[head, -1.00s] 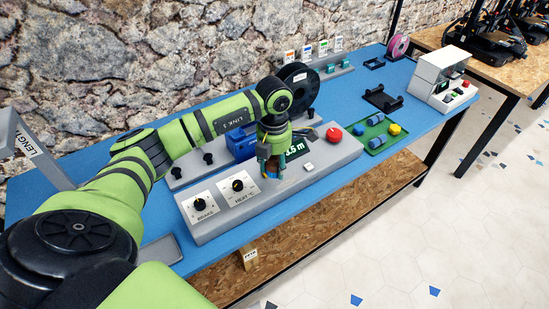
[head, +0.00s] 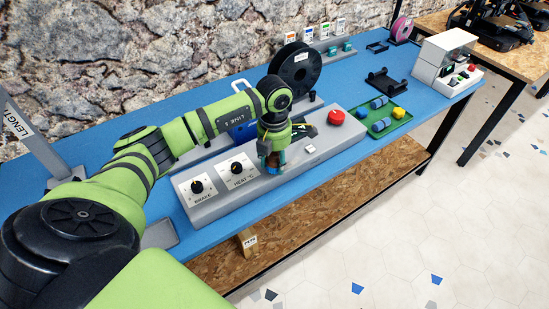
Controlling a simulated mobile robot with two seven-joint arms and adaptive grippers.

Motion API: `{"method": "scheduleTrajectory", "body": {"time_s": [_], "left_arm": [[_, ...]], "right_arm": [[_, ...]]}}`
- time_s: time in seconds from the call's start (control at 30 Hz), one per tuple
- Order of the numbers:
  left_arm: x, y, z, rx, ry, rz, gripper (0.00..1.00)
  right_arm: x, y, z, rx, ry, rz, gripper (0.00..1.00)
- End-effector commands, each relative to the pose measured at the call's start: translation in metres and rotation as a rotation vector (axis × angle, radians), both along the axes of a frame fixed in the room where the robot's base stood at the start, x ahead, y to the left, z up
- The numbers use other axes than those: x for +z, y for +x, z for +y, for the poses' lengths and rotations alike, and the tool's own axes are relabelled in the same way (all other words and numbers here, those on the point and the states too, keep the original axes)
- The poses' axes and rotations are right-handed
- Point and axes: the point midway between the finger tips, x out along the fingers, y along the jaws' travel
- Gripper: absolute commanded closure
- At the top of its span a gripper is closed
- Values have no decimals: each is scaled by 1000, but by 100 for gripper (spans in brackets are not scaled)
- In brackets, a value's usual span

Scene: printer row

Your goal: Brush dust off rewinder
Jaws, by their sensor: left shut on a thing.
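The rewinder is a long grey unit (head: 213,207) on the blue bench, with BRAKE and HEAT knobs, a dark display and a red button (head: 336,117). A black spool (head: 296,68) stands upright behind its panel. My left gripper (head: 272,167) points down over the panel, just right of the HEAT knob (head: 237,168). It is shut on a small brownish thing, likely the brush; the fingers hide most of it. I cannot tell whether it touches the panel. The arm hides part of the display. My right gripper is out of view.
A green tray (head: 398,128) with blue cylinders and a yellow piece lies to the right. A black holder (head: 384,82) and a white control box (head: 444,58) stand farther right. A grey upright (head: 36,140) marked LENGTH is at the left. Bare blue bench (head: 350,88) lies between.

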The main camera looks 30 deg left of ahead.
Motion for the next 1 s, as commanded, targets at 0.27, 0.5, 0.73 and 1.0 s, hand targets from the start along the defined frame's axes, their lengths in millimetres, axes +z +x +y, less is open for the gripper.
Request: {"method": "scheduleTrajectory", "body": {"time_s": [0.27,0.5,0.73,1.0], "left_arm": [[0,0,0,-1,0,0,80],[-2,0,0,-1,0,0,80],[-6,0,0,-1,0,0,80],[-12,0,0,0,0,-1,80]], "right_arm": [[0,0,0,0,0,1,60],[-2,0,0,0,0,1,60],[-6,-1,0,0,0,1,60],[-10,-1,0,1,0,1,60]]}}
